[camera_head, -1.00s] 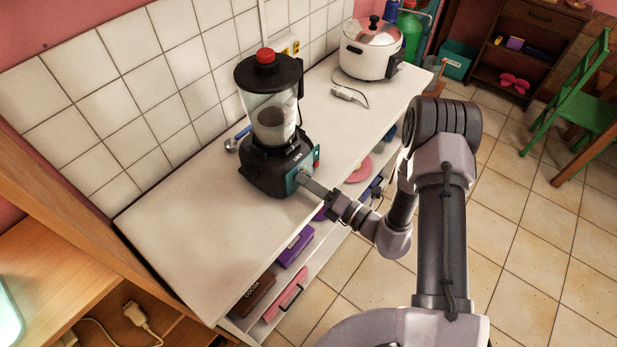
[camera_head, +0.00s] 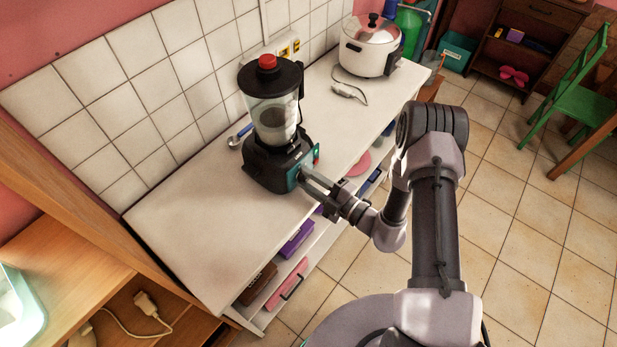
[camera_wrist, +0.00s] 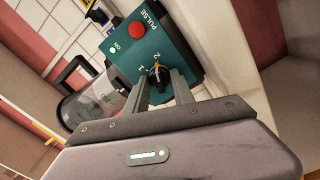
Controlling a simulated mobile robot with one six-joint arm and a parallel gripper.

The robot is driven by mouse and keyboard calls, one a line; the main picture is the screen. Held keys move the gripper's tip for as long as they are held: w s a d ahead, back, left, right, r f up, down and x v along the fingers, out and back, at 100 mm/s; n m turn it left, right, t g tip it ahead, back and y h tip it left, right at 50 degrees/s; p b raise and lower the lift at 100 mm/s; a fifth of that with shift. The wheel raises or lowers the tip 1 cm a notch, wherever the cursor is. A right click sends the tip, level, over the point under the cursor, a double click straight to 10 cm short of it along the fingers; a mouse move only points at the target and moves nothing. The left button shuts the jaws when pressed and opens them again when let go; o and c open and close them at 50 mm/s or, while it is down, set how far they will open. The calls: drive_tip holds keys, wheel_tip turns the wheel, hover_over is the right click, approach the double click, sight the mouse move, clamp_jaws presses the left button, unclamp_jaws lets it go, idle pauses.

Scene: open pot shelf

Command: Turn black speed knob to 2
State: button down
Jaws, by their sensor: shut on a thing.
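The blender (camera_head: 272,125) stands upright on the white counter, with a black base and a teal control panel (camera_head: 304,167) facing my arm. In the wrist view the panel (camera_wrist: 165,42) carries a red PULSE button (camera_wrist: 137,30) and the small black speed knob (camera_wrist: 157,73). In the head view my gripper (camera_head: 306,178) reaches the panel from the right. The fingers hide part of the knob.
A white rice cooker (camera_head: 366,50) stands at the far end of the counter (camera_head: 205,215), with a cable plug nearby. A blue-handled utensil (camera_head: 240,134) lies behind the blender. Shelves below hold a purple box (camera_head: 297,240) and other goods. The tiled floor (camera_head: 500,220) at right is open.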

drive_tip(key=shift+m, duration=0.6)
drive_tip(key=c, duration=1.1)
unclamp_jaws()
drive_tip(key=p+v, duration=0.2)
drive_tip(key=v, duration=1.5)
drive_tip(key=shift+s+d, duration=0.1)
drive_tip(key=shift+d, duration=0.1)
